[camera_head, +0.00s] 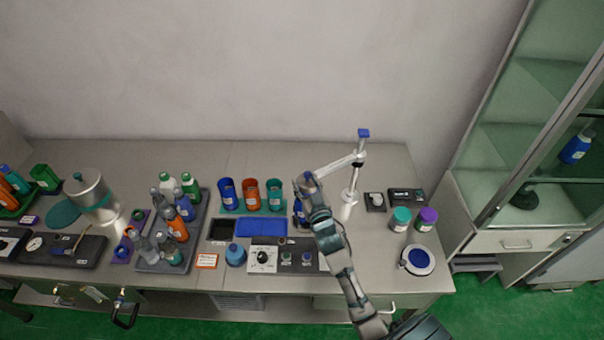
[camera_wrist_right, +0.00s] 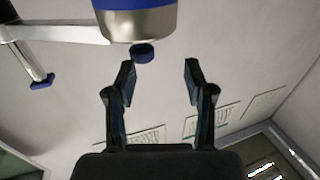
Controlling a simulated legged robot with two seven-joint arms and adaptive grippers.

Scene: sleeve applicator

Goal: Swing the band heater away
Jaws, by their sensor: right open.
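The band heater (camera_wrist_right: 140,25), a metal ring with a blue band, hangs on a white swing arm (camera_head: 335,163) from a post (camera_head: 350,192) with a blue-topped lever (camera_head: 363,133). In the head view, my right gripper and wrist largely hide the heater. A dark blue knob (camera_wrist_right: 143,53) sits under the heater in the wrist view. My right gripper (camera_wrist_right: 160,70) is open and empty. The knob appears just beyond the fingertips, nearer the left finger; contact is not evident. My left gripper is not in view.
Blue, orange and teal cups (camera_head: 251,194) stand left of my right arm. A blue mat (camera_head: 261,227) and a control panel (camera_head: 262,258) lie in front of them. Jars (camera_head: 401,218) and a round blue-topped device (camera_head: 417,260) stand right. A glass cabinet (camera_head: 530,130) borders the bench.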

